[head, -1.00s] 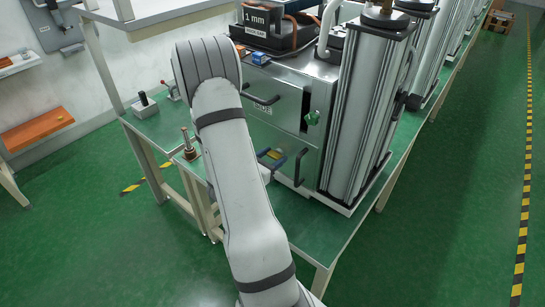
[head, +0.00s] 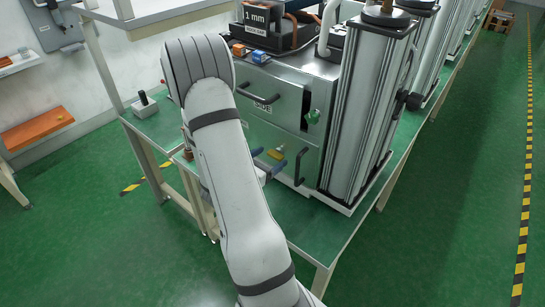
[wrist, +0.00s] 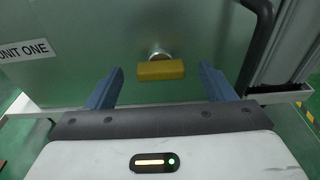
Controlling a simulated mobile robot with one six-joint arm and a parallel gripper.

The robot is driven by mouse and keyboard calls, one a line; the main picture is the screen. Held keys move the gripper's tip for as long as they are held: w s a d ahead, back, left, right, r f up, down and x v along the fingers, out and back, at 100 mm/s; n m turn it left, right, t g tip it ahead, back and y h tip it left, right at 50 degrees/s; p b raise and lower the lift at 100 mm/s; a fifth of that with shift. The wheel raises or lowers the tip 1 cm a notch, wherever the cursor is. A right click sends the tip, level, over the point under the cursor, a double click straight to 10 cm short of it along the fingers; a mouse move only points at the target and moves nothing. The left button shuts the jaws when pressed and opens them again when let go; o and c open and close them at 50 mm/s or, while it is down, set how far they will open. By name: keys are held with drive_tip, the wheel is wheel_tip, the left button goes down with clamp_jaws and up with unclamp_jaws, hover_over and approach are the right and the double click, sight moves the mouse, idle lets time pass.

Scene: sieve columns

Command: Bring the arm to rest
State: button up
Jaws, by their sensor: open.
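My gripper (wrist: 160,68) is open and empty in the wrist view, its two blue fingers spread and pointing at a metal panel. A yellow block-shaped knob (wrist: 161,70) on a round metal stem sticks out of that panel. It shows between the fingertips in the picture, and I see no finger touching it. In the head view the blue fingers (head: 268,165) show beside my arm, apart from the yellow knob (head: 276,154) on the cabinet's lower front. My forearm hides part of the cabinet and bench.
The metal cabinet (head: 285,90) has black handles and a green knob (head: 313,117). Tall sieve columns (head: 366,110) stand right of it on the green bench (head: 325,232). An orange block (head: 238,50) and a blue block (head: 260,57) sit on top. The floor right is clear.

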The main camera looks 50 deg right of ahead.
drive_tip(key=a, duration=0.4)
drive_tip(key=a+r, duration=0.1)
drive_tip(key=shift+s+a+b, duration=0.25)
drive_tip(key=shift+a+b, duration=0.15)
